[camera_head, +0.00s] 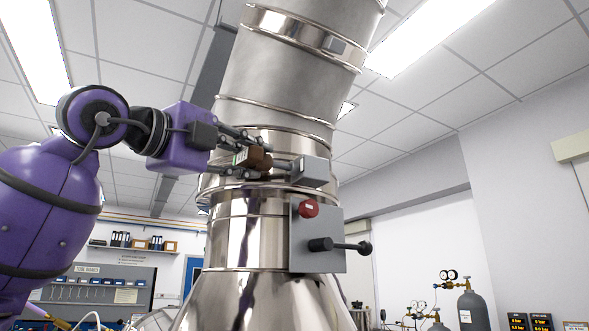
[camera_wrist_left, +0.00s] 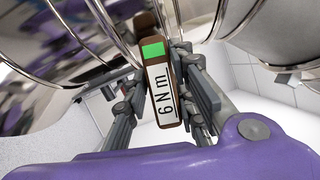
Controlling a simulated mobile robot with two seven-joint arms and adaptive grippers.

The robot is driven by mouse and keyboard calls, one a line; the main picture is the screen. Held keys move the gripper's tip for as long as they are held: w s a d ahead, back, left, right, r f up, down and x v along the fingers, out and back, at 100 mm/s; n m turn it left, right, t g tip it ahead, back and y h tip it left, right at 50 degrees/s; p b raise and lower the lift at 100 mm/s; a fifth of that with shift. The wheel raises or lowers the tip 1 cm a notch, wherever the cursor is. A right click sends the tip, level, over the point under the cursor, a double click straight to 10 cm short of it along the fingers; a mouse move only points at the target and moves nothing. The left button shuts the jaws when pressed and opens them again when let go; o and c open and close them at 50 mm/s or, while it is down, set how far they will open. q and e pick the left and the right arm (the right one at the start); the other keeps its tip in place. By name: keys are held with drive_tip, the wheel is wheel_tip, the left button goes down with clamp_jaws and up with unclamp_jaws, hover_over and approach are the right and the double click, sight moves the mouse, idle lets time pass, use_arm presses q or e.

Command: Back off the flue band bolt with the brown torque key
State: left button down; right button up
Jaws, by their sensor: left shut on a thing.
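The brown torque key (camera_head: 258,158) is held beside the shiny flue, with its far end towards a grey clamp block (camera_head: 311,172) on the flue band. My left gripper (camera_head: 254,153) is shut on the key. In the left wrist view the key (camera_wrist_left: 159,90) stands between the fingers, with a green patch and a white label reading "6 N m". The bolt itself is not clear in either view. I cannot tell whether the key's tip touches it. My right gripper is not in view.
Below the band, a grey plate (camera_head: 330,255) on the flue carries a red knob (camera_head: 308,208) and a black-ended lever (camera_head: 345,246) sticking out to the right. Gas cylinders (camera_head: 472,308) stand at lower right. A tool board (camera_head: 95,287) hangs at the back left.

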use_arm(q)
drive_tip(key=n+g+y, duration=0.1)
drive_tip(key=n, duration=0.2)
drive_tip(key=shift+s+r+n, duration=0.1)
drive_tip(key=shift+n, duration=0.2)
drive_tip(key=shift+n+g, duration=0.5)
drive_tip(key=shift+n, duration=0.8)
drive_tip(key=shift+m, duration=0.3)
drive_tip(key=shift+s+a, duration=0.1)
drive_tip(key=shift+a, duration=0.05)
drive_tip(key=shift+s+a, duration=0.75)
drive_tip(key=shift+a, duration=0.3)
drive_tip(key=shift+a, duration=0.1)
